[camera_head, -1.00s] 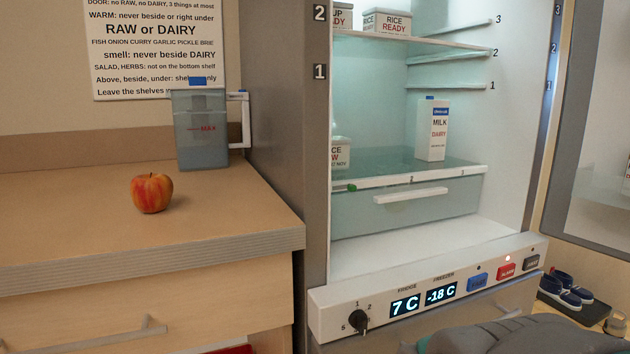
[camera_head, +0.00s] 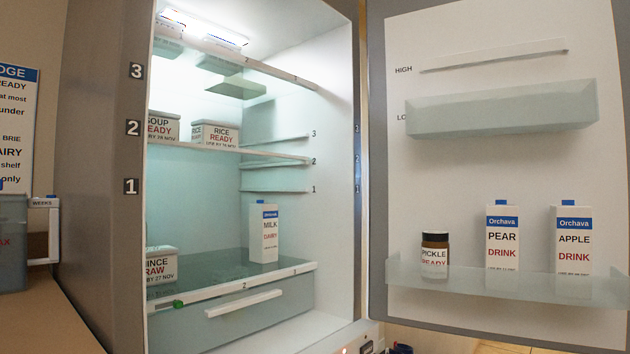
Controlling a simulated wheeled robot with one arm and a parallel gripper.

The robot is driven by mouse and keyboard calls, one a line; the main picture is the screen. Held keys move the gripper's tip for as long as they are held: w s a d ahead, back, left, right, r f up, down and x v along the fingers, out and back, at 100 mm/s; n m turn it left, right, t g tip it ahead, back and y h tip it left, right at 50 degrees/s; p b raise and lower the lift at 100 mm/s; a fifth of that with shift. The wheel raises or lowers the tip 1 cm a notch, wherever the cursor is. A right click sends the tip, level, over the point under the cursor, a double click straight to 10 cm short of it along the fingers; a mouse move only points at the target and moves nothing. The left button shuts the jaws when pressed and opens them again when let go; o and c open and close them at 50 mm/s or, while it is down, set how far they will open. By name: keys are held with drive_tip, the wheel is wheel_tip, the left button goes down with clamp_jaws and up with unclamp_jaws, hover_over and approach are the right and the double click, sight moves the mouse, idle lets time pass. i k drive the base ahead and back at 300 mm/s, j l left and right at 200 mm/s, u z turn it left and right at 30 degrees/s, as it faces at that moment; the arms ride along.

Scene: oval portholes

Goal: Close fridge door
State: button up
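The fridge door (camera_head: 500,178) stands wide open on the right of the view, its white inner side facing me. Its low shelf (camera_head: 500,283) holds a pickle jar (camera_head: 434,254), a pear drink carton (camera_head: 502,238) and an apple drink carton (camera_head: 572,240). The door's upper bin (camera_head: 510,110) looks empty. The lit fridge (camera_head: 335,180) is open on the left, with a milk carton (camera_head: 263,235) on its lowest shelf. My gripper is not in view.
Inside the fridge are a soup box (camera_head: 163,127), a rice box (camera_head: 215,134) and a mince box (camera_head: 161,265). A counter (camera_head: 50,320) with a grey pitcher (camera_head: 12,245) lies at the far left. Dark shoes (camera_head: 400,348) show on the floor below the door.

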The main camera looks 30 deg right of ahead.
sight(416, 49)
drive_tip(key=k+l+u, duration=0.1)
drive_tip(key=l, duration=0.3)
drive_tip(key=k+l+u, duration=0.15)
drive_tip(key=l, duration=0.3)
drive_tip(key=k+l+u, duration=0.1)
drive_tip(key=l, duration=0.3)
drive_tip(key=k+l+u, duration=0.1)
drive_tip(key=l, duration=0.25)
drive_tip(key=k+l+u, duration=0.15)
drive_tip(key=k+l, duration=0.15)
drive_tip(key=k+l+u, duration=0.1)
drive_tip(key=l, duration=0.35)
drive_tip(key=k+l+u, duration=0.15)
drive_tip(key=l, duration=0.3)
drive_tip(key=l+u, duration=0.1)
drive_tip(key=l, duration=0.35)
drive_tip(key=k+l+u, duration=0.15)
drive_tip(key=l, duration=0.3)
drive_tip(key=k+l+u, duration=0.15)
drive_tip(key=l, duration=0.25)
drive_tip(key=k+l+u, duration=0.1)
drive_tip(key=k+l, duration=0.15)
drive_tip(key=l, duration=0.15)
drive_tip(key=k+l+u, duration=0.15)
drive_tip(key=l, duration=0.2)
